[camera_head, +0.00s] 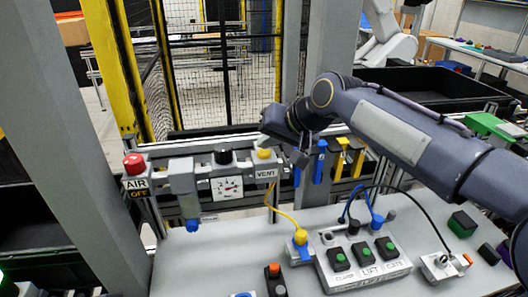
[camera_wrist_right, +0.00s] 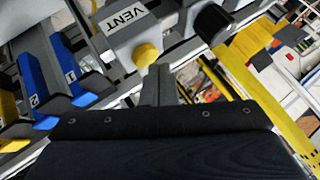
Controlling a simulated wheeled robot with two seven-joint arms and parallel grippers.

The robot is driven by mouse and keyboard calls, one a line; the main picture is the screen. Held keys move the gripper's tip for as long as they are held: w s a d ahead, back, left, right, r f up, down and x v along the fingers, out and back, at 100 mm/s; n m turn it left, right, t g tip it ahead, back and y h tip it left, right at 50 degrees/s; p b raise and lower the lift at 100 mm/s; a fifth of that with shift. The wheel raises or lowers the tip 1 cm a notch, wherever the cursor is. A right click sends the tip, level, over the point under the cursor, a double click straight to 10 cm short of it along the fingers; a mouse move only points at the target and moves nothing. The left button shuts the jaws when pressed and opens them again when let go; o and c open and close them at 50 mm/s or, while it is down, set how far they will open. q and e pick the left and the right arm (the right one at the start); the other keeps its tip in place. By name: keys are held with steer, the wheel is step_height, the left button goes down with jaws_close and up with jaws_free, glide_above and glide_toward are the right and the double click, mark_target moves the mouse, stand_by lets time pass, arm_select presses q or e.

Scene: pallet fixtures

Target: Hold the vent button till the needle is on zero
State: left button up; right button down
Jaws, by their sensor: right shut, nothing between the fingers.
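The yellow vent button (camera_head: 264,153) sits on a grey block labelled VENT, on the rail behind the table. It also shows in the right wrist view (camera_wrist_right: 148,55). My left gripper is not in view.
A red AIR knob (camera_head: 134,163) and a black knob (camera_head: 223,156) share the rail. Blue and yellow holders (camera_head: 340,160) stand right of the VENT block. A grey box with green buttons (camera_head: 361,262) and cables is on the table. The table's left part is mostly clear.

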mark_target(268, 154)
steer(key=shift+f+b, duration=0.4)
steer(key=shift+f, duration=0.15)
stand_by(1.5)
steer(key=shift+r, duration=0.1)
stand_by(2.9)
steer(key=shift+r+p, duration=0.85)
steer(key=shift+r, duration=0.05)
step_height(268, 154, up, 3)
steer(key=shift+f+p, duration=0.2)
steer(key=shift+p, duration=1)
steer(key=shift+r+p, duration=0.7)
steer(key=shift+r, duration=0.55)
steer(key=shift+f, duration=0.1)
